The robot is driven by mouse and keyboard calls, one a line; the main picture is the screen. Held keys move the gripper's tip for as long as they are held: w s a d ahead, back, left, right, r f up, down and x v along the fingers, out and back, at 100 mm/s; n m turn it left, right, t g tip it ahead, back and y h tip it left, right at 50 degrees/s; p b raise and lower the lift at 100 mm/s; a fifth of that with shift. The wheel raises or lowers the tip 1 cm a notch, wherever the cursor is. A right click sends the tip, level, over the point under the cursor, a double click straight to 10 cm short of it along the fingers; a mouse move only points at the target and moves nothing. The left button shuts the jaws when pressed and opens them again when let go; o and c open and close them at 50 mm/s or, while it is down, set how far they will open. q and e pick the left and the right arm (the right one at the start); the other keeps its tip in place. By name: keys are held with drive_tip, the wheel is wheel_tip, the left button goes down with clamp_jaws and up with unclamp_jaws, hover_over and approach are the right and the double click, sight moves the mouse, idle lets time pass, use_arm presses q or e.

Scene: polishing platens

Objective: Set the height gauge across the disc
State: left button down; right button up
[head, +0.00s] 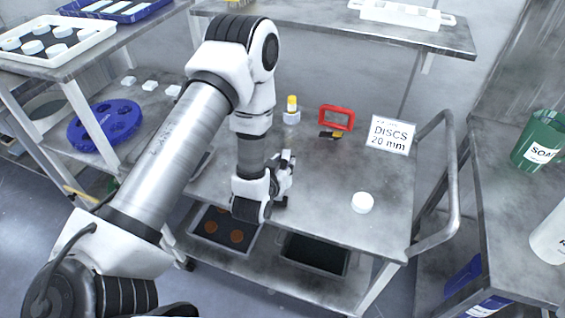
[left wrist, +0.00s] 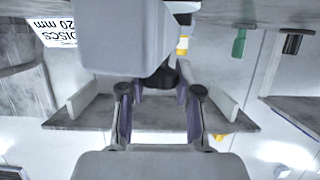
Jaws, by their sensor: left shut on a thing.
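A white disc (head: 362,203) lies flat on the steel table's right part. My left gripper (head: 284,182) is low over the middle of the table, left of the disc and apart from it. In the left wrist view its fingers (left wrist: 162,80) close together at a light grey, blocky thing (left wrist: 120,40), apparently the height gauge. Its full shape is hidden; in the head view the gripper mostly covers it. My right gripper is not in view.
A red frame (head: 336,117), a yellow-capped bottle (head: 291,110) and a "DISCS 20 mm" sign (head: 389,135) stand toward the back. A rail (head: 450,180) edges the table's right side. The tabletop around the disc is clear.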

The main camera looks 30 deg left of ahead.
use_arm(q)
drive_tip(key=shift+f, duration=0.25)
idle(0.3)
drive_tip(key=c, duration=0.7)
unclamp_jaws()
drive_tip(key=shift+s, duration=0.1)
drive_tip(key=v, duration=0.7)
drive_tip(key=shift+s+d+r, duration=0.1)
drive_tip(key=shift+s+r, duration=0.05)
drive_tip(key=shift+s, duration=0.05)
